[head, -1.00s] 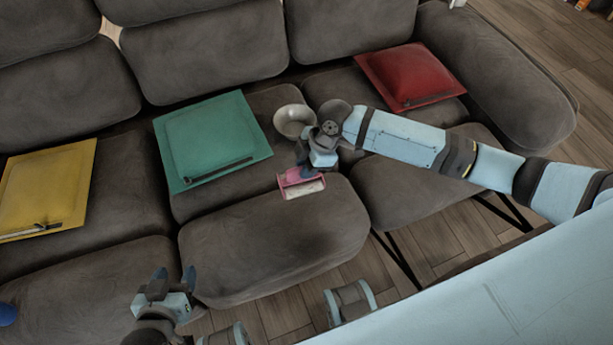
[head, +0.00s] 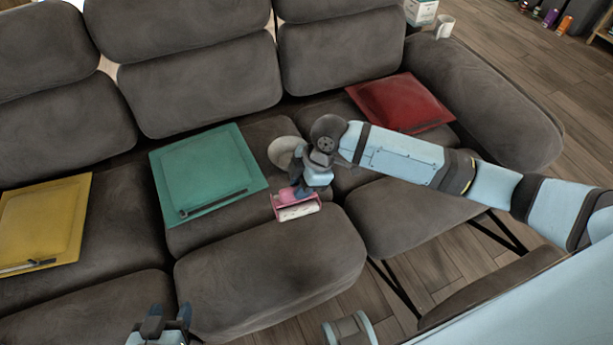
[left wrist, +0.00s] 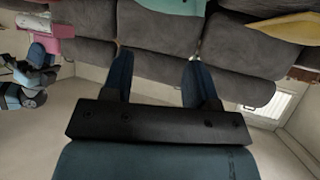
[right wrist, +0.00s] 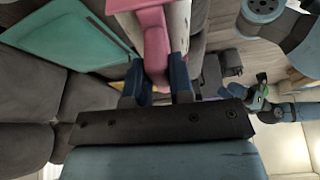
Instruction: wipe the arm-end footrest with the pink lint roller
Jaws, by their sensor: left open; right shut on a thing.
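The pink lint roller (head: 281,203) has a white roll and is held in my right gripper (head: 302,190), which is shut on its handle. In the right wrist view the pink handle (right wrist: 152,45) sits between the fingers. The roller shows over the back edge of the middle footrest (head: 270,275); I cannot tell whether it touches. The arm-end footrest (head: 415,215), grey and bare, is to the right, partly under my right arm in the picture. My left gripper (head: 170,318) is open and empty, low in front of the sofa.
Teal (head: 205,170), yellow (head: 45,222) and red (head: 395,100) cushions lie on the seats. A gap separates the middle and arm-end footrests. A white mug (head: 445,27) stands beyond the sofa's arm.

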